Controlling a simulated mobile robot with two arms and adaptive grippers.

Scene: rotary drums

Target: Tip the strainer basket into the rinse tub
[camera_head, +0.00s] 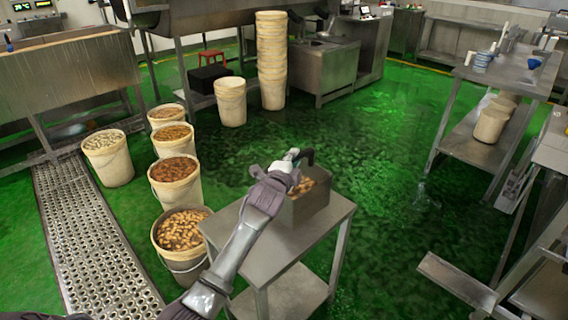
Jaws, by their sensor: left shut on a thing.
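A square steel container (311,205) with brown pieces inside is at the small steel table (226,222); it looks like the strainer basket. My left gripper (291,158) is at its upper left edge, shut on a dark curved handle (308,157) there. The gripper and forearm hide the container's left side. I cannot tell whether its base rests on the tabletop or hangs just above it. I cannot pick out the rinse tub with certainty. My right gripper is not in view.
Several cream buckets stand left of the table, the nearest (183,262) full of brown pieces. A perforated drain strip (85,240) runs along the left. A bucket stack (271,75) stands behind. Open green floor (385,180) lies right, before a steel workbench (500,72).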

